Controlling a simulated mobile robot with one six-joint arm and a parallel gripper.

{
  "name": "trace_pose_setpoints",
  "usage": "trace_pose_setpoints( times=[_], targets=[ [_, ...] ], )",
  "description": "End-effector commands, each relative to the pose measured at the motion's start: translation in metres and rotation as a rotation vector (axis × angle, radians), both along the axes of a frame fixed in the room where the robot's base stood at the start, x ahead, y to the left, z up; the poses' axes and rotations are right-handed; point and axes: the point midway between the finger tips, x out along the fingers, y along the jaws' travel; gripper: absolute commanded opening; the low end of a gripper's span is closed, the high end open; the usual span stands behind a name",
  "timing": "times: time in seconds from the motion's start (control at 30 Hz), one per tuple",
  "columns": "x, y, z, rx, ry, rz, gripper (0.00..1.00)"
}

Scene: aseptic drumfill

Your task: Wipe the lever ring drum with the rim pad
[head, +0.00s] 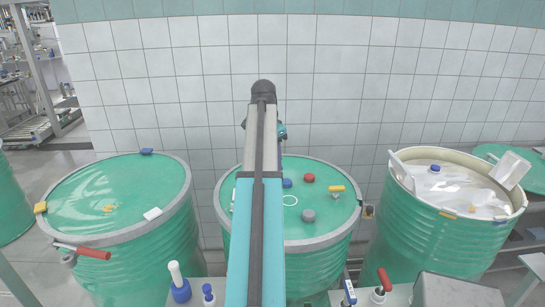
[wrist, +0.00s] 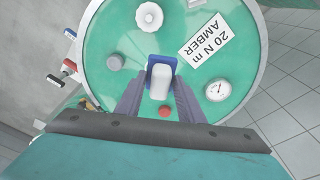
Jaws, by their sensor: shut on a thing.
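The lever ring drum is the green drum at the left (head: 125,245). It has a grey ring around its lid and a red-handled lever (head: 93,253) at the front. My gripper (wrist: 161,88) is shut on a blue-backed white pad (wrist: 160,80), which looks like the rim pad. It is over a green drum lid with a gauge and a label in the wrist view. That lid seems to be the middle drum's (head: 330,215). My arm hides the gripper and pad in the head view. I cannot tell whether the pad touches the lid.
The middle lid bears a red cap (head: 308,178), a grey cap (head: 308,215) and a yellow piece (head: 337,188). An open drum with a clear liner (head: 440,245) stands right. Small blue and white bottles (head: 180,285) stand in front. A tiled wall (head: 350,80) closes the back.

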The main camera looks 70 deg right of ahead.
Motion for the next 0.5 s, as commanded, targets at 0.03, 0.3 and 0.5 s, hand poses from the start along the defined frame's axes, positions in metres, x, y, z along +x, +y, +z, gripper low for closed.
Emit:
trace_pose_setpoints(
  times=[0.03,0.3,0.5],
  targets=[
    [0.019,0.011,-0.004,0.001,-0.001,0.049,0.17],
    [0.102,0.061,-0.017,0.003,-0.002,0.29,0.17],
    [0.158,0.104,-0.028,0.005,-0.003,0.465,0.17]
  ],
)
